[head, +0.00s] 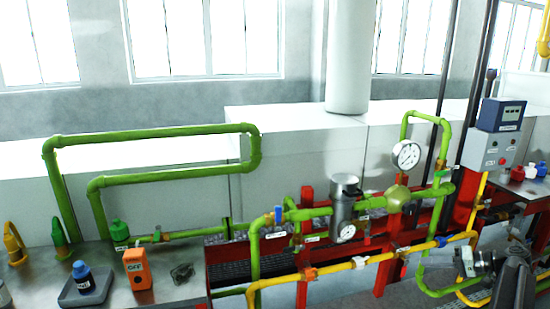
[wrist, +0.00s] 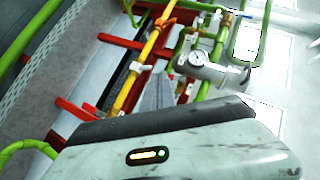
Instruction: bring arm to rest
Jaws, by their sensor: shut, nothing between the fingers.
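My gripper (head: 474,263) is at the lower right of the head view, beside the dark links of my arm (head: 514,285). It is small there, grey and dark, and shut with nothing held. It appears in front of the yellow and green pipes; I cannot tell the gap to them.
Green pipes (head: 150,133), a yellow pipe (head: 330,268) and a red frame (head: 383,270) cross the middle. A gauge (head: 407,155) and a control box (head: 492,148) stand right. An orange OFF block (head: 138,268) and dark blue bottle (head: 83,277) stand on the left table.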

